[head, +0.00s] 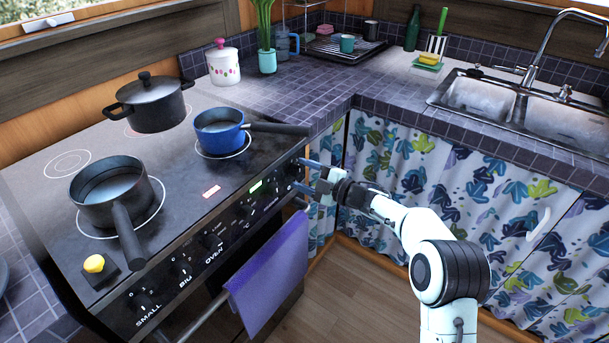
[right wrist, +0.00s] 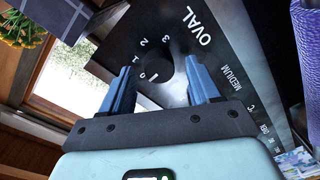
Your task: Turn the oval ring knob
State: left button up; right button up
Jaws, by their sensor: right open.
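The oval ring knob (right wrist: 166,68) is a dark round knob on the black stove panel, by the white word OVAL and an arc of white numbers in the right wrist view. In the head view it is at the far right end of the panel, largely hidden by my right gripper (head: 303,175). My right gripper (right wrist: 161,85) is open, with its two blue fingers pointing at the panel, one on each side of the knob. I cannot tell whether they touch it. My left gripper is not in view.
Other knobs (head: 181,268) line the stove front. A purple towel (head: 270,277) hangs on the oven rail below. A blue saucepan (head: 219,134), a dark saucepan (head: 110,190) and a lidded pot (head: 150,105) stand on the stove. Patterned curtains (head: 420,170) hang under the counter at right.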

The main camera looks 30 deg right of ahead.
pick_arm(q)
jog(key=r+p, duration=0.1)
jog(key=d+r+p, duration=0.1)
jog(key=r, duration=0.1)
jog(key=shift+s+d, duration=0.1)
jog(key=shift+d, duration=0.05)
pick_arm(e)
jog(key=v, duration=1.3)
jog(key=shift+s, duration=0.2)
jog(key=shift+d, duration=0.1)
